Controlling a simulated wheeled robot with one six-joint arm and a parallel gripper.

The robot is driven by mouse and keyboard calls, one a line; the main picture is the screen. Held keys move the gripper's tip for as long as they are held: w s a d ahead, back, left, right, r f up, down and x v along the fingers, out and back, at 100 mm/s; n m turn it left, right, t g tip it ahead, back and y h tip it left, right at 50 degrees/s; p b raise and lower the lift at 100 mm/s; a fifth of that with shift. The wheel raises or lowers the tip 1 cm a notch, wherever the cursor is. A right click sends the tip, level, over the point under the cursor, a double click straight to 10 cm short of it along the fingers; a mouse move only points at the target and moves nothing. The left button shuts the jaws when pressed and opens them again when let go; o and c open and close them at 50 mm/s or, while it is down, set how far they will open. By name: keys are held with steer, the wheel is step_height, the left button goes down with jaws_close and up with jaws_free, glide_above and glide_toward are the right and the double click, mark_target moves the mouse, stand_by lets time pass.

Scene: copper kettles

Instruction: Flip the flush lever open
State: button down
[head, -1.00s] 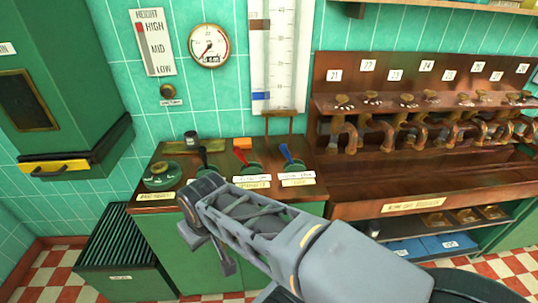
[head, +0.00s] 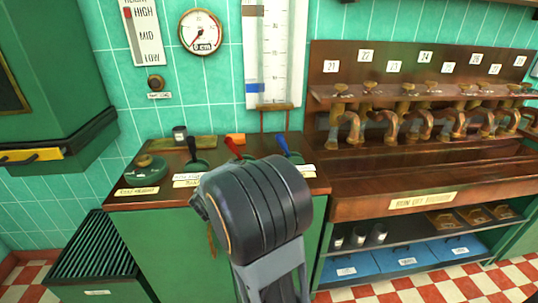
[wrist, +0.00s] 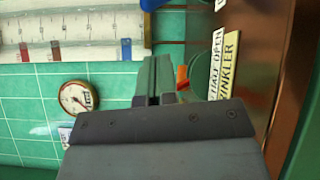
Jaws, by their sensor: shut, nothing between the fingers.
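Three levers stand on the wooden counter top (head: 120,203) in the head view: black (head: 192,148), red (head: 233,148) and blue (head: 282,144). Their labels are too small or partly hidden, so I cannot tell which is the flush lever. In the wrist view, a label (wrist: 217,62) reads "half open" beside a partly hidden one ending in "nkler". A blue knob (wrist: 150,4) shows at the top edge, and an orange-red piece (wrist: 182,77) lies right of the fingers. My gripper (wrist: 153,62) is shut and empty above the counter; my arm hides it in the head view.
A round green device (head: 150,168) sits at the counter's left end. A gauge (head: 201,32) and a tall white scale (head: 270,50) are on the tiled wall. A rack of copper taps (head: 408,95) stands right. A slatted green bin (head: 95,255) is at lower left.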

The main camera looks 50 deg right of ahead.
mark_target(285, 148)
steer(key=shift+w+d+f+n+t+h+b, duration=0.15)
steer(key=shift+w+n+t, duration=0.1)
steer(key=shift+w+t, duration=0.2)
steer(key=shift+w+d+f+n+t+h+b, duration=0.1)
steer(key=shift+w+n+t+h, duration=0.1)
steer(key=shift+w+n+t, duration=0.2)
steer(key=shift+w+d+f+n+t+h+b, duration=0.1)
steer(key=shift+w+f+n+t+h, duration=0.05)
steer(key=shift+w+t, duration=0.3)
steer(key=p+x, duration=0.1)
steer(key=x, duration=0.9)
steer(key=shift+d, duration=0.2)
steer(key=shift+s+d+r, duration=0.25)
steer(key=shift+s+d, duration=0.25)
steer(key=shift+d, duration=0.2)
steer(key=shift+s+d+r, duration=0.25)
steer(key=shift+s+d, duration=0.2)
steer(key=shift+d, duration=0.3)
